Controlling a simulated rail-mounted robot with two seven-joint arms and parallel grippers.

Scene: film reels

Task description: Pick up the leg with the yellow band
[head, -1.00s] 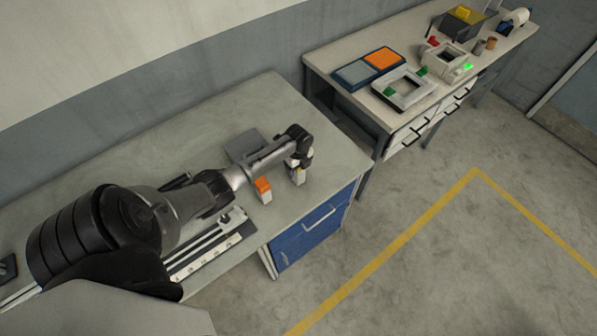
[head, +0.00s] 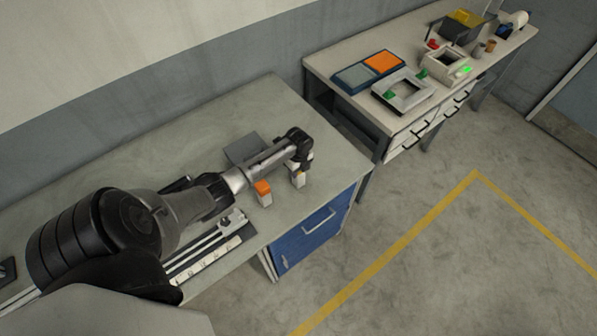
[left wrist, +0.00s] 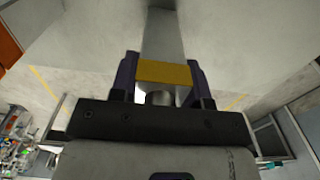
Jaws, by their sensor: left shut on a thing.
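The leg with the yellow band (left wrist: 163,73) is a grey bar between the two fingers of my left gripper (left wrist: 163,82) in the left wrist view. The fingers are shut on it at the yellow band. In the head view my left gripper (head: 299,168) is over the near right part of the workbench, with the leg (head: 298,180) small below it. I cannot tell whether its lower end touches the bench. My right gripper is not in view.
A pale block with an orange top (head: 264,191) stands close left of the gripper. A grey plate (head: 243,149) lies behind my arm, and a rail with a marked scale (head: 206,252) lies in front. A second bench (head: 345,98) holds trays and small parts.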

